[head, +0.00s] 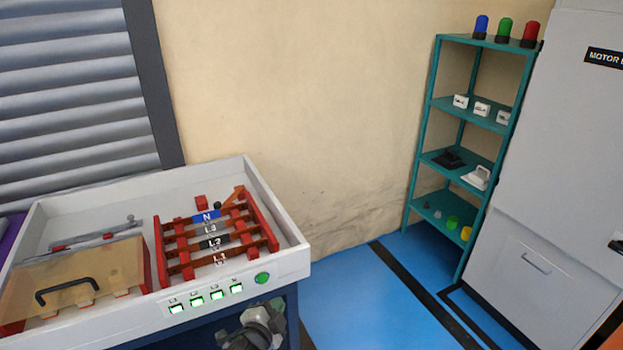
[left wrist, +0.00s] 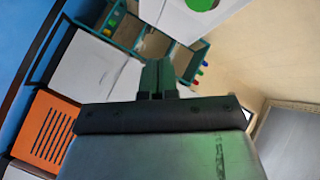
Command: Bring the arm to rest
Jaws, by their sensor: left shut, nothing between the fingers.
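My left gripper (head: 256,328) shows at the bottom of the head view, just in front of the white bench's front edge and below its green round button (head: 262,278). It touches nothing that I can see. In the left wrist view its two dark fingers (left wrist: 158,76) lie side by side, shut and empty. The rest of the left arm is mostly out of the head view. My right gripper is in neither view.
The white bench tray (head: 285,215) holds labelled busbars (head: 215,240) on red supports and a cover with a black handle (head: 68,290). A teal shelf (head: 412,190) and grey cabinet (head: 555,170) stand at right. Blue floor (head: 345,300) between is clear.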

